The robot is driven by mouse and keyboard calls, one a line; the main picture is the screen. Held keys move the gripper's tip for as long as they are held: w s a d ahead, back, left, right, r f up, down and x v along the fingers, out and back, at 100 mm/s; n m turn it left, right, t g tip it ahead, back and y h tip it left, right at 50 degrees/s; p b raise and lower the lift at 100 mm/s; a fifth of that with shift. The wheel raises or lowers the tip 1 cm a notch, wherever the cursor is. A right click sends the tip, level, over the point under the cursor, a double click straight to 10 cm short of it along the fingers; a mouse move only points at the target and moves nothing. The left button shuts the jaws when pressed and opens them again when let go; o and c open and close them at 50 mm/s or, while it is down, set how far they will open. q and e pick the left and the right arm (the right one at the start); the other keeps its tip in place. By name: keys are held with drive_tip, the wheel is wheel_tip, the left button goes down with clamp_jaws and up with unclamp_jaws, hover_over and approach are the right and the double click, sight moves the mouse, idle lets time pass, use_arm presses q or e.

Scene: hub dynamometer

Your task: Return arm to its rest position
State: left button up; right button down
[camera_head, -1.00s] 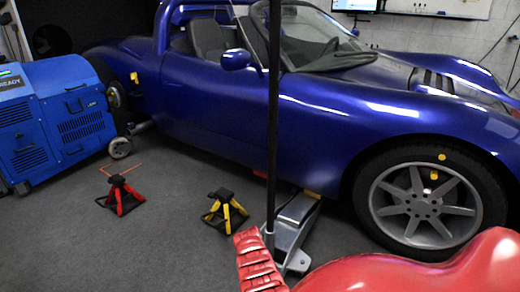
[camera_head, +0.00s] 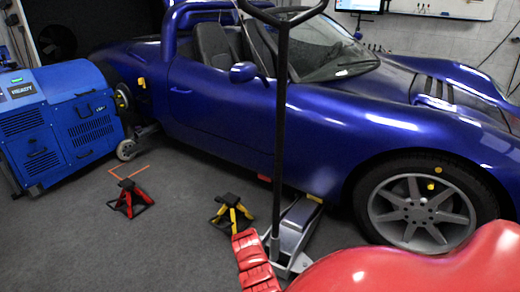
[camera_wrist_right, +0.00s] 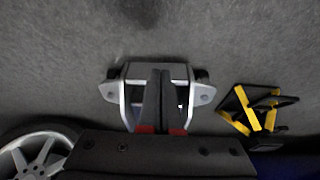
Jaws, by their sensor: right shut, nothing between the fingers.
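My right gripper (camera_wrist_right: 158,100) shows in the right wrist view as two dark fingers with red at their bases, pressed together with nothing between them. It points at the grey floor, in front of the floor jack (camera_wrist_right: 204,94) as seen by the camera. My red right arm (camera_head: 400,272) fills the lower right of the head view, with a ribbed red part (camera_head: 254,262) beside the jack's base. The right fingertips cannot be made out in the head view. My left arm and left gripper are in neither view.
The floor jack's tall black handle (camera_head: 281,130) rises close to my arm. A blue car (camera_head: 330,125) stands behind. Yellow (camera_head: 232,211) and red (camera_head: 130,197) jack stands are on the floor. A blue machine (camera_head: 65,125) stands at left. Floor at lower left is clear.

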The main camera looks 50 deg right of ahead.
drive_tip(key=shift+s+a+r, duration=0.1)
drive_tip(key=shift+a+r, duration=0.15)
drive_tip(key=shift+r, duration=0.3)
